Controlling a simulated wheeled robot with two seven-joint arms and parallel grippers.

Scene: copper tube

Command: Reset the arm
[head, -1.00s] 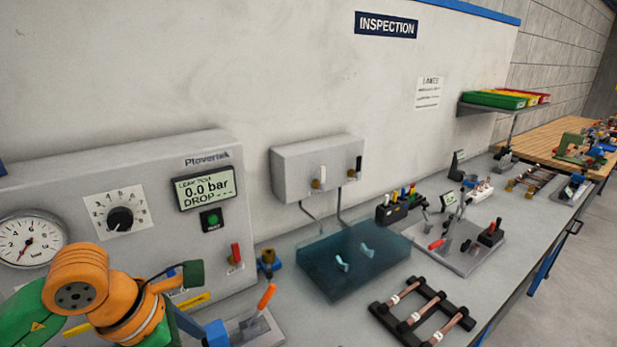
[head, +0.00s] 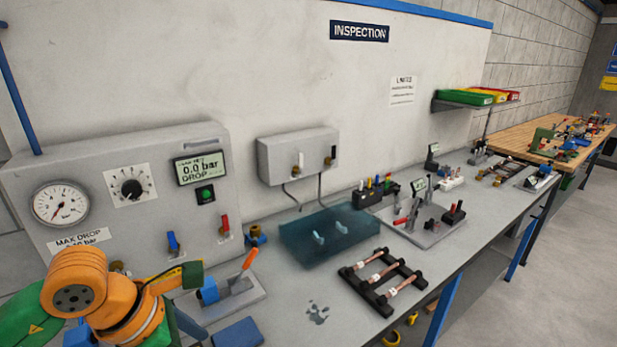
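One of my arms, orange and green (head: 95,290), shows at the lower left, in front of the leak-test panel. No gripper fingers show clearly on it, so I cannot tell whether its gripper is open or shut. My other arm is not in view. The grey leak-test panel (head: 90,165) has a round gauge, a black knob and a display reading 0.0 bar. A clamp fixture with an orange-red handle (head: 249,260) stands on the bench just right of the arm. Copper tubes (head: 382,271) lie across a black rack on the bench.
A blue translucent tank (head: 330,234) sits mid-bench below a grey wall box (head: 297,158). A grey fixture plate (head: 418,226) with red-handled clamps stands farther right. Open floor (head: 545,295) lies to the right.

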